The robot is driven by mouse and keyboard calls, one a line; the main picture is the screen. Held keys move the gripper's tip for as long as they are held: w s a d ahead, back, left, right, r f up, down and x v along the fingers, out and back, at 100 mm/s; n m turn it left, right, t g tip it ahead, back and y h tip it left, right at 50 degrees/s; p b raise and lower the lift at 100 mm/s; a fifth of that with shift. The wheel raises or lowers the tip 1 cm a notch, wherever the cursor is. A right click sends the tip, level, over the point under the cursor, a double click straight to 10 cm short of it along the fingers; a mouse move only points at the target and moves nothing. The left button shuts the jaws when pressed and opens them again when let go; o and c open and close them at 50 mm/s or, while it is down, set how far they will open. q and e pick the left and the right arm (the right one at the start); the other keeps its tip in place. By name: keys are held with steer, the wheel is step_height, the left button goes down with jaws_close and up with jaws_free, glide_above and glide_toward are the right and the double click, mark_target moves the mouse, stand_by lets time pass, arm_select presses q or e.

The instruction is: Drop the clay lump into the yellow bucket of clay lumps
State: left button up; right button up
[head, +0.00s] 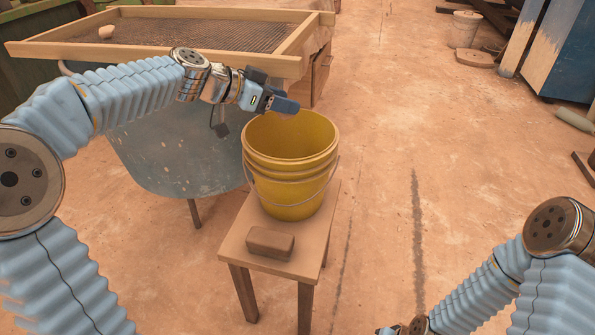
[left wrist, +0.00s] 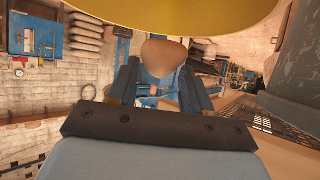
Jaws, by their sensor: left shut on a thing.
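The yellow bucket (head: 290,170) stands upright on a small wooden stool, its wire handle hanging down the front. Its far inner wall shows, but its bottom is hidden. My left gripper (head: 283,104) is at the bucket's far left rim, its fingertips reaching over the opening. In the left wrist view, it is shut on a smooth tan clay lump (left wrist: 163,54) between its fingertips, with the yellow bucket (left wrist: 170,14) along the top. The held lump is hidden in the head view. My right arm shows at the lower right, but its gripper is out of view.
A brown brick-like block (head: 270,242) lies on the stool (head: 236,250) in front of the bucket. A wood-framed sieve (head: 150,55) with a small pale lump (head: 106,32) rests over a grey tub (head: 175,155) at the left. The floor right of the stool is clear.

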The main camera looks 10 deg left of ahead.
mark_target(280, 116)
arm_select(q)
steer(key=shift+f+b, duration=0.65)
steer(key=shift+f, duration=1.3)
steer(key=o, duration=1.1)
steer(key=shift+o, duration=0.2)
steer(key=shift+s+a, duration=0.1)
steer(key=v, duration=1.3)
steer(key=shift+s+a+r, duration=0.15)
steer(key=shift+s+r, duration=0.05)
steer(key=shift+r, duration=0.05)
